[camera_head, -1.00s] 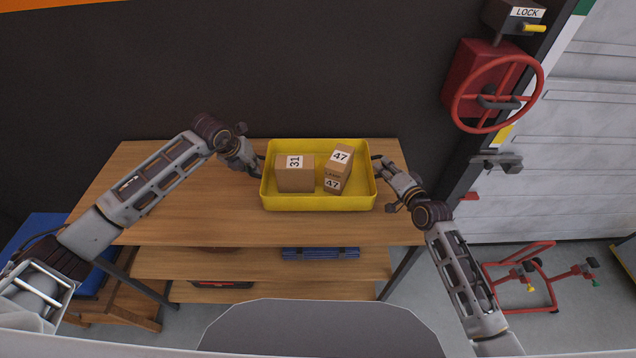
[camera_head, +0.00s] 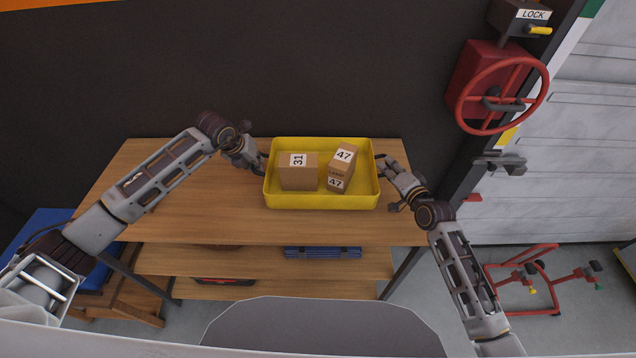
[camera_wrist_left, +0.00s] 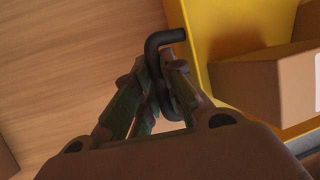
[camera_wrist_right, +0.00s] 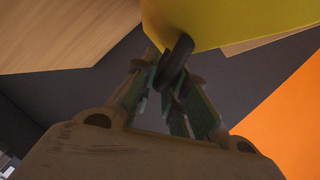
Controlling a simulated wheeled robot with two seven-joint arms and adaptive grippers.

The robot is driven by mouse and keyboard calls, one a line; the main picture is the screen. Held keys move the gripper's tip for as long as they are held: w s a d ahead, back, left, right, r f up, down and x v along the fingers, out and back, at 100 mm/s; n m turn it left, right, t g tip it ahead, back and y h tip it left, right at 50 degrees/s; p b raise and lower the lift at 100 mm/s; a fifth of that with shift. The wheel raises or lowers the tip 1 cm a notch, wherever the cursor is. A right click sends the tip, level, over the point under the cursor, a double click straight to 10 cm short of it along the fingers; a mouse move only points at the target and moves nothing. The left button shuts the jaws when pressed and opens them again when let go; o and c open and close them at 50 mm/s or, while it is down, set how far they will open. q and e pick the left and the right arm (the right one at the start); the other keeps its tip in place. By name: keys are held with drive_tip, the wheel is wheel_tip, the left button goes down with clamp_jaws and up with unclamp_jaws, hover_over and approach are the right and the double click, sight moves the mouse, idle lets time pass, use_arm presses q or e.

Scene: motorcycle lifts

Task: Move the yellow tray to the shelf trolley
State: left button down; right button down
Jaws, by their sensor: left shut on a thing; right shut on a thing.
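The yellow tray (camera_head: 322,202) is at the right part of a wooden shelf unit's top, level, with two cardboard boxes in it. One box (camera_head: 298,176) is marked 31, the other (camera_head: 342,166) is marked 47. My left gripper (camera_head: 261,160) is at the tray's left side, and in the left wrist view its fingers (camera_wrist_left: 160,85) are shut on a black handle (camera_wrist_left: 166,38). My right gripper (camera_head: 385,166) is at the tray's right side, and in the right wrist view its fingers (camera_wrist_right: 172,82) are shut on the other black handle (camera_wrist_right: 178,55). I cannot tell whether the tray touches the wood.
The wooden shelf unit (camera_head: 190,215) has lower shelves with a blue item (camera_head: 322,253). A dark wall stands behind it. A red wheel (camera_head: 502,96) is at the upper right, and a red stand (camera_head: 535,285) is on the floor at right. The top left of the unit is bare.

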use_arm(q)
drive_tip(key=shift+w+a, duration=0.1)
drive_tip(key=shift+a, duration=0.1)
use_arm(e)
drive_tip(key=shift+d, duration=0.15)
